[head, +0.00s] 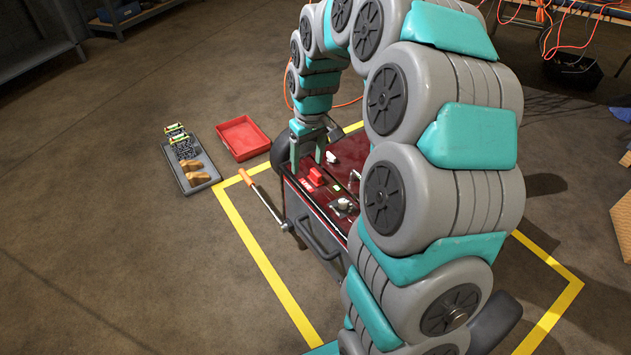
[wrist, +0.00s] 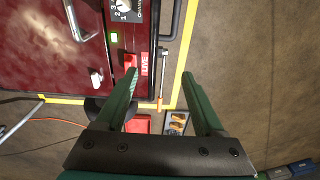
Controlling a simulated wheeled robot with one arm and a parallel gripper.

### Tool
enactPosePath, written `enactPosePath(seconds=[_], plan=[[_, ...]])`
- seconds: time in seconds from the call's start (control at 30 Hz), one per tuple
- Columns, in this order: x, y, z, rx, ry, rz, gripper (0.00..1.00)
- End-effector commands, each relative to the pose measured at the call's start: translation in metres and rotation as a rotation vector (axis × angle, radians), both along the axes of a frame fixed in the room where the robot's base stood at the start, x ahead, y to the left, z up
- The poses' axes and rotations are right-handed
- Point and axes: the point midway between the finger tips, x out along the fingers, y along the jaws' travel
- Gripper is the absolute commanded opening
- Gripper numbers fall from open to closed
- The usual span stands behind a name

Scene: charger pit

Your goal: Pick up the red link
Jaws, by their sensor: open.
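The red link (head: 316,176) is a small red block on the panel at the near left edge of the dark red machine (head: 348,152). In the wrist view the red link (wrist: 131,61) shows just past the tip of the left finger, which partly covers it, beside a red "LIVE" label (wrist: 145,64). My gripper (head: 307,162) points down over the machine's left end, close to the link. In the wrist view my gripper (wrist: 159,73) has its two teal fingers wide apart with nothing held between them. I cannot tell whether a finger touches the link.
A lever with an orange grip (head: 246,178) sticks out from the machine's left side. A red tray (head: 243,138) and a grey tray (head: 208,178) holding gloves (head: 196,171) lie on the floor. A white switch (head: 331,157) and knobs stand near the link. Yellow floor lines surround the machine.

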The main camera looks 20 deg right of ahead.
Motion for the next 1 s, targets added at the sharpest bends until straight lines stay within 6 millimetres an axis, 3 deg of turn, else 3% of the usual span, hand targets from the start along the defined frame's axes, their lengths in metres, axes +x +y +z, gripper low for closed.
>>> enactPosePath(seconds=[0.1, 0.33, 0.77, 1.0], plan=[[0.03, -0.018, -0.023, -0.006, -0.02, -0.004, 0.7], [0.057, -0.04, -0.045, -0.016, -0.042, -0.007, 0.7], [0.064, -0.045, -0.079, -0.019, -0.046, -0.006, 0.7], [0.063, -0.049, -0.111, -0.019, -0.042, -0.008, 0.7]])
